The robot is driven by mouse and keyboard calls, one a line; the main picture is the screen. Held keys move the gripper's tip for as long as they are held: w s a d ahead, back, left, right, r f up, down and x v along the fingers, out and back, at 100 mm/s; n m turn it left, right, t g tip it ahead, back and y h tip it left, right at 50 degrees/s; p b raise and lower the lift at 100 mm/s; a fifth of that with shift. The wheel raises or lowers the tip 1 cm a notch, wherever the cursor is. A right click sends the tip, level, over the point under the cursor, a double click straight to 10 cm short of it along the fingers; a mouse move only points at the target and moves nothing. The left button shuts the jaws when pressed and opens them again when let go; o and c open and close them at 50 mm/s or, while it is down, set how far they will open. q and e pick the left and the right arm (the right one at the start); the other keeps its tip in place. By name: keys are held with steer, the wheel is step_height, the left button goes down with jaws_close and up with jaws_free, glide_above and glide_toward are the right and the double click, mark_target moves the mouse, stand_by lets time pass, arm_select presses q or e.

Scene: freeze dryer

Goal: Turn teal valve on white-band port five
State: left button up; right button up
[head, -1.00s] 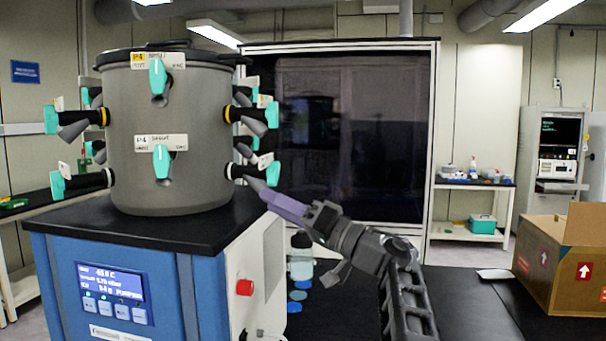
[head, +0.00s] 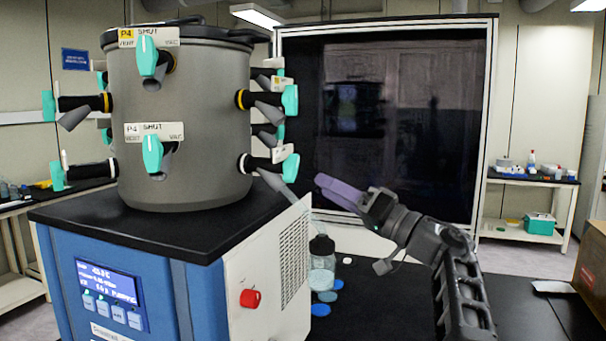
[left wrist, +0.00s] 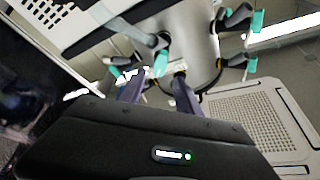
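A grey drum (head: 195,115) carries teal valves on an upper yellow-band row and a lower white-band row. The front white-band port's label (head: 153,132) reads P4 and SHUT. The lower right white-band port has a teal valve handle (head: 290,168) standing roughly upright; its label (head: 281,153) is turned away and unreadable, so I cannot tell its number. My left gripper (head: 325,186) is just right of this handle, apart from it and empty. In the left wrist view its two purple fingers (left wrist: 157,86) are spread, with a teal handle (left wrist: 160,64) beyond the gap. My right gripper is out of view.
The drum stands on a blue and white machine with a black top (head: 75,212) and a red knob (head: 250,298). A small clear bottle (head: 321,265) stands below my left gripper. A large dark panel (head: 400,130) is behind. A cardboard box (head: 594,262) is at right.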

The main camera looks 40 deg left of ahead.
mark_target(295, 171)
arm_select(q)
steer(key=p+x, duration=0.2)
steer(key=x, duration=0.4)
steer(key=shift+s+a+r, duration=0.1)
steer(key=shift+a+r, duration=0.05)
steer(key=shift+a, duration=0.2)
steer(key=shift+a+r, duration=0.1)
steer(key=shift+a, duration=0.4)
jaws_close()
